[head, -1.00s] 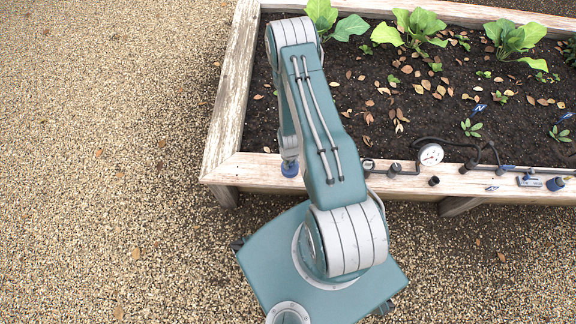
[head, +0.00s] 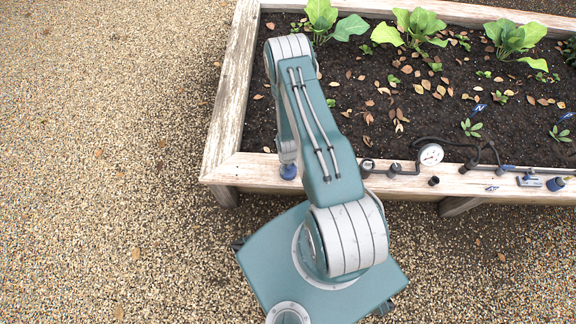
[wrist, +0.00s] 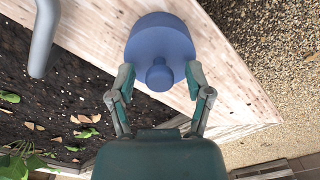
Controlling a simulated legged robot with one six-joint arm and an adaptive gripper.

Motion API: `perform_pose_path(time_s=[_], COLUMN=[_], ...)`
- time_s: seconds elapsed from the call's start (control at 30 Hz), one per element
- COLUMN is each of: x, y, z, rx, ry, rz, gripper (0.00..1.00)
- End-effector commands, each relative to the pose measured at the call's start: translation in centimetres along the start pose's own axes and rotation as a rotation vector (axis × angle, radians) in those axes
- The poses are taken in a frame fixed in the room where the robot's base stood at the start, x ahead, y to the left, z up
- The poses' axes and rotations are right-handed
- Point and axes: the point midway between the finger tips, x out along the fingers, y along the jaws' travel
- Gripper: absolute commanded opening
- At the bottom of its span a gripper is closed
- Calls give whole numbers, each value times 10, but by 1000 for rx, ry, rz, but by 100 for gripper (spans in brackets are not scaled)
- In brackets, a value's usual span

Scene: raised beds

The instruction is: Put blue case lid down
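The blue case lid (wrist: 160,40) is round with a small knob, and shows in the wrist view over the pale wooden rim of the raised bed (wrist: 235,85). In the head view the lid (head: 288,172) shows as a small blue patch at the bed's front rim, left of my arm. Whether it touches the wood or hangs just above it, I cannot tell.
A grey curved pipe (wrist: 43,40) stands near the lid in the wrist view. Along the front rim to the right are a gauge (head: 431,154), black fittings and a blue-ended valve (head: 556,184). Soil with leafy plants fills the bed. Gravel lies left and in front.

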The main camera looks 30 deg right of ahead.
Motion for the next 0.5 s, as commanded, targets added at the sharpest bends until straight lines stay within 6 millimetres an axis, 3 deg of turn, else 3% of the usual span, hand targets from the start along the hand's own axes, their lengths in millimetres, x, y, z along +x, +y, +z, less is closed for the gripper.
perform_pose_path(time_s=[0.27, 0.5], x=[-4, -40], y=[0, 1], z=[0, -1], rx=[0, 0], ry=[0, 3], rz=[0, 1], gripper=[66, 66])
